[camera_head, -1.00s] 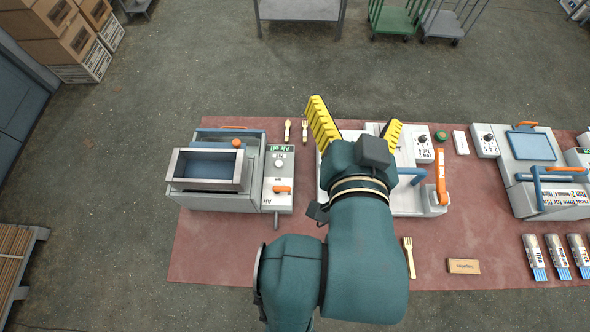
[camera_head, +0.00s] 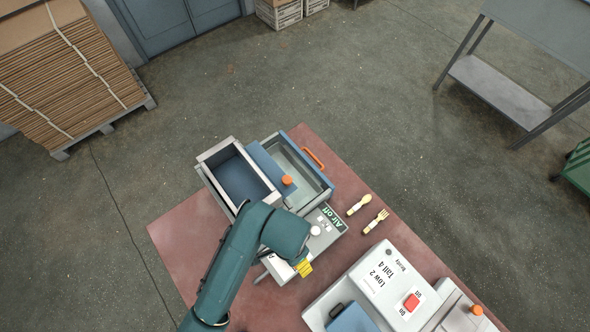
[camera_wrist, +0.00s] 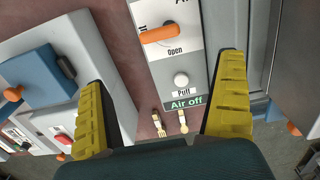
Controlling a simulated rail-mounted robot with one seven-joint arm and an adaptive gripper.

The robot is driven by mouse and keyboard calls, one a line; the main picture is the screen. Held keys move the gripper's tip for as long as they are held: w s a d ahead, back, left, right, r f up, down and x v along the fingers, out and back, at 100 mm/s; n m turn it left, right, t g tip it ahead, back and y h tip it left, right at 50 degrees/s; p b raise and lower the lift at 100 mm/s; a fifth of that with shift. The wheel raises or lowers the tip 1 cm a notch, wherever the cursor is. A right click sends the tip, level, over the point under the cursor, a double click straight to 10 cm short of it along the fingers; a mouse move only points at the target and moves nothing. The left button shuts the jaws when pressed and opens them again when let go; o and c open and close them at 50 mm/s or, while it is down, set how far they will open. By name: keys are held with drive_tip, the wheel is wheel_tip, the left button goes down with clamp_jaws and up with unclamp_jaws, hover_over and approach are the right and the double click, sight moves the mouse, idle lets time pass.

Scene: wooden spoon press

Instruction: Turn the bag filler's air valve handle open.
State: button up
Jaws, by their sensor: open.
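The bag filler (camera_head: 262,157) is a grey and blue machine with an open hopper and a control panel (camera_head: 333,236). In the wrist view its orange air valve handle (camera_wrist: 172,33) lies crosswise on the panel, above the word "Open". A white "Puff" button (camera_wrist: 181,80) and a green "Air off" sign (camera_wrist: 185,103) are on the same panel. My gripper (camera_wrist: 162,70) is open and empty, its yellow fingers on either side of the panel in the picture. The handle lies ahead, between and beyond the fingertips. In the head view my arm mostly hides the handle.
An orange knob (camera_head: 287,180) sits on the blue part beside the hopper. A wooden spoon (camera_head: 359,205) and fork (camera_head: 376,221) lie on the red mat (camera_head: 180,232). A white press machine (camera_head: 385,285) stands close to the panel on the right.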

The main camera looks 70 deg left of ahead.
wheel_tip(320, 180, down, 15)
drive_tip(key=shift+f+b, duration=0.1)
drive_tip(key=shift+b, duration=0.65)
drive_tip(key=shift+d, duration=0.1)
drive_tip(key=c, duration=1.1)
drive_tip(key=shift+w, duration=0.1)
